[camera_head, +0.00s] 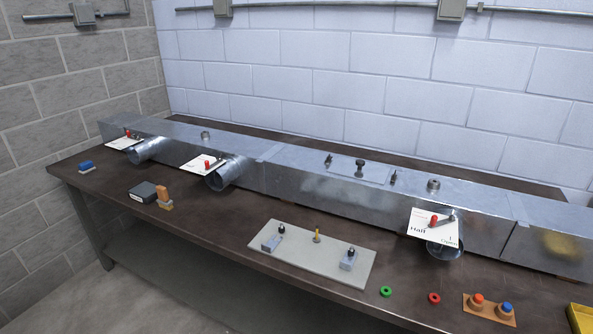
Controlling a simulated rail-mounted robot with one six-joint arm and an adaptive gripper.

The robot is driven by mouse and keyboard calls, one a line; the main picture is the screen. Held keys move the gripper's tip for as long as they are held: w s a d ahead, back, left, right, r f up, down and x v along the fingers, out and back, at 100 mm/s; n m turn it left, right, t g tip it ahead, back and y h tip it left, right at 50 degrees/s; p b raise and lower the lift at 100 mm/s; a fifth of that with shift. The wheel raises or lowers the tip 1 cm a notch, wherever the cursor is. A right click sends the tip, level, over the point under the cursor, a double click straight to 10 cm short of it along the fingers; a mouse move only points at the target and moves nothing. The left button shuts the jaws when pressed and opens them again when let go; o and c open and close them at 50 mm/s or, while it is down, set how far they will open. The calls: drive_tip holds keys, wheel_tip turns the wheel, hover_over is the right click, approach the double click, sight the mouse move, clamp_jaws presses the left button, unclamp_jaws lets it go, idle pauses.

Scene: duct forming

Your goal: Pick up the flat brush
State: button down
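The flat brush is hard to single out at this size. The likeliest candidate is a small upright object with an orange upper part and a paler grey and tan lower part (163,197), on the brown table toward the left. A small blue block with a darker underside (86,167) lies farther left near the table's end, and I cannot tell whether it is a brush. My gripper is not in view, so its state and its distance from these objects do not show.
A black box (143,191) stands close left of the orange object. A long metal duct (310,188) with round side outlets runs behind. A grey plate with clamps (312,255) lies front centre. Green (386,291) and red (434,297) rings and a yellow tray (580,317) are right.

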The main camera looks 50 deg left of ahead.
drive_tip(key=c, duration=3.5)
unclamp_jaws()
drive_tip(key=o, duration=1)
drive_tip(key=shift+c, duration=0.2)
